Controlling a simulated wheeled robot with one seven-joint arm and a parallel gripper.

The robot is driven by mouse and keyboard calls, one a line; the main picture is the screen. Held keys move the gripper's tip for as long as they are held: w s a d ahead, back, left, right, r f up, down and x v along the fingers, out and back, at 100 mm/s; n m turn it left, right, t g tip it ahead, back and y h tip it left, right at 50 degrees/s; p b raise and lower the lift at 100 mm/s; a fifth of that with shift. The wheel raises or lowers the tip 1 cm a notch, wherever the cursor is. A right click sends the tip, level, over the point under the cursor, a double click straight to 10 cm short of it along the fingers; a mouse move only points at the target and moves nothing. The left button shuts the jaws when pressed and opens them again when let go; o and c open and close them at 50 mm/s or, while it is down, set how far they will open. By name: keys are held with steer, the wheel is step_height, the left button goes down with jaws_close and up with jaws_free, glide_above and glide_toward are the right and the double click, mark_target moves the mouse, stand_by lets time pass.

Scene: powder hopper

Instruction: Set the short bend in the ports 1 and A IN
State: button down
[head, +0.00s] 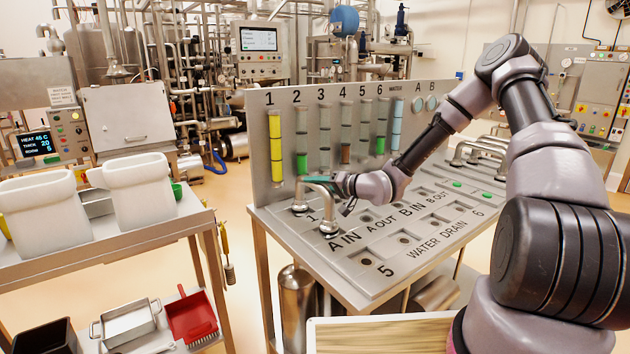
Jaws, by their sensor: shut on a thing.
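The short bend (323,190) is a bare metal U-shaped pipe at the near left of the grey port panel (350,262). It stands upright, one leg at the port by the label 1 and the other just above the label A IN. From this view I cannot tell whether its ends are fully seated in the ports. My gripper (333,183) reaches in from the right and is shut on the top of the bend. The fingertips are small here and partly merge with the pipe.
A backboard (258,150) with numbered coloured level tubes stands behind the panel. More metal bends (470,150) stand at the panel's far right. Open ports and green caps (457,184) lie across the panel. A side table (110,240) with white containers (140,190) is at left.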

steer(key=shift+f, duration=0.15)
steer(key=shift+c, duration=2)
jaws_free()
steer(key=shift+d, duration=0.1)
steer(key=v, duration=1)
steer(key=shift+s+d, duration=0.2)
steer(key=shift+s, duration=0.05)
